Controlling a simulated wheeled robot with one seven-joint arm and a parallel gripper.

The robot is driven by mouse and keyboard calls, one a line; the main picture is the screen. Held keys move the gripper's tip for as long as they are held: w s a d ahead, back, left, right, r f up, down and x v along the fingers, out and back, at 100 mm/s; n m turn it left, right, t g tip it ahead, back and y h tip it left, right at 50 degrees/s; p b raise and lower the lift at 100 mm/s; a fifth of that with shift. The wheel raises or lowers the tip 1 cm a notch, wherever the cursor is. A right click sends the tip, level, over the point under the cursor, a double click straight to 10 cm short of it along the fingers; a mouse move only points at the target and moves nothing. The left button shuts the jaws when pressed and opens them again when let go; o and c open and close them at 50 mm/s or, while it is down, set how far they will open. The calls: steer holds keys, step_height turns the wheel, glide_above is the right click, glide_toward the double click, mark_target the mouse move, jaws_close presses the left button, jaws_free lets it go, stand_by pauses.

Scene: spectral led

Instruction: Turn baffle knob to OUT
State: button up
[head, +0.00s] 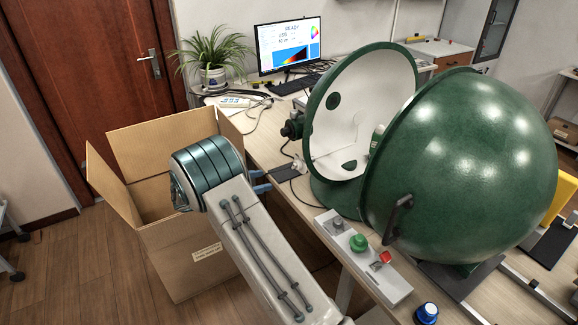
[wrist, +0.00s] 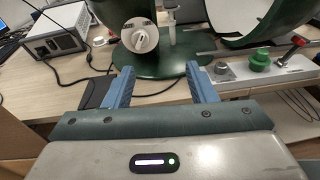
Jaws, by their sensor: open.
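A white round knob (wrist: 145,41) on a pale dial plate faces my gripper from the green sphere's stand in the wrist view. It looks like the baffle knob, but its markings are too small to read. It shows small in the head view (head: 299,165). My gripper (wrist: 160,70) has its two blue fingers spread with nothing between them. It is short of the knob and apart from it. In the head view the fingers (head: 267,182) show partly beyond my arm, over the table's near edge.
The opened green sphere (head: 460,165) fills the right. A control strip (head: 325,220) carries a green knob (head: 358,243) and a red switch (head: 385,258). A cardboard box (head: 185,265) stands on the floor beside my arm. Cables and a grey instrument (wrist: 55,38) lie left of the knob.

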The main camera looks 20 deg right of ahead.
mark_target(293, 166)
steer(key=shift+n+t+h, duration=0.6)
steer(key=shift+n+t, duration=0.1)
steer(key=shift+n, duration=0.2)
steer(key=w+d+p, duration=0.1)
steer(key=d, duration=0.3)
steer(key=w+d+f+p, duration=0.1)
steer(key=w+d, duration=0.1)
steer(key=d, duration=0.1)
steer(key=w+d+p, duration=0.1)
steer(key=d, duration=0.3)
steer(key=shift+w+d+f, duration=0.3)
steer(key=shift+w+f, duration=0.05)
steer(key=shift+w, duration=0.05)
jaws_close()
